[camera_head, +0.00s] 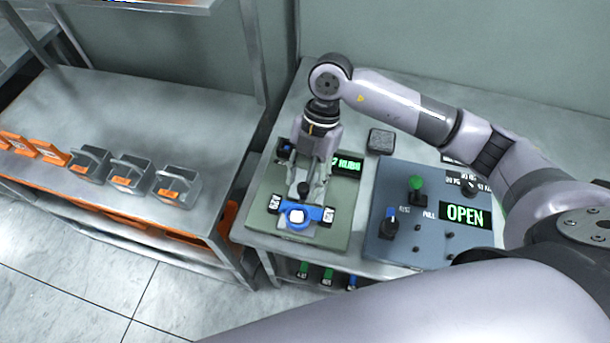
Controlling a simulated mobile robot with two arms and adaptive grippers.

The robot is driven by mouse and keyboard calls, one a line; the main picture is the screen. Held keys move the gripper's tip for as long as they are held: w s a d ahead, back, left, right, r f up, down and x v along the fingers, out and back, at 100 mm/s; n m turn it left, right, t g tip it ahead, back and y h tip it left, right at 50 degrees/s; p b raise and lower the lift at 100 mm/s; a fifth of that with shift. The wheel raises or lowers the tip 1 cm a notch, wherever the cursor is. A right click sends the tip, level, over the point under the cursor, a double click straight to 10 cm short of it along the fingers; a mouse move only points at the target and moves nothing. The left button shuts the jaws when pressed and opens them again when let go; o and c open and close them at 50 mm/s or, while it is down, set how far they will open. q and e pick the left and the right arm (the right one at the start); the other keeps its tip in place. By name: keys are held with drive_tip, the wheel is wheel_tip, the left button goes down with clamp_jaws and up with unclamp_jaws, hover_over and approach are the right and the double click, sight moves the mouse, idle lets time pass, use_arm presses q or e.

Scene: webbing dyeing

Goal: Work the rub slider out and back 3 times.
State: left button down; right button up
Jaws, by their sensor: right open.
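The rub tester is a green plate (338,232) on the table at centre. A blue carriage (316,213) with a white top piece lies across its front part. A dark knob (303,187), seemingly the slider's handle, stands just behind the carriage. My right gripper (306,190) points down over the plate, its open fingers on either side of the knob; whether they touch it I cannot tell. A green-lit display (347,164) reads "RUBS", its first character partly hidden by my gripper. My left gripper is out of view.
A small dark block (381,141) lies behind. Several metal boxes (178,186) stand on the left bench.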

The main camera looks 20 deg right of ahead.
drive_tip(key=shift+f, duration=0.15)
drive_tip(key=shift+c, duration=0.3)
clamp_jaws()
idle(0.6)
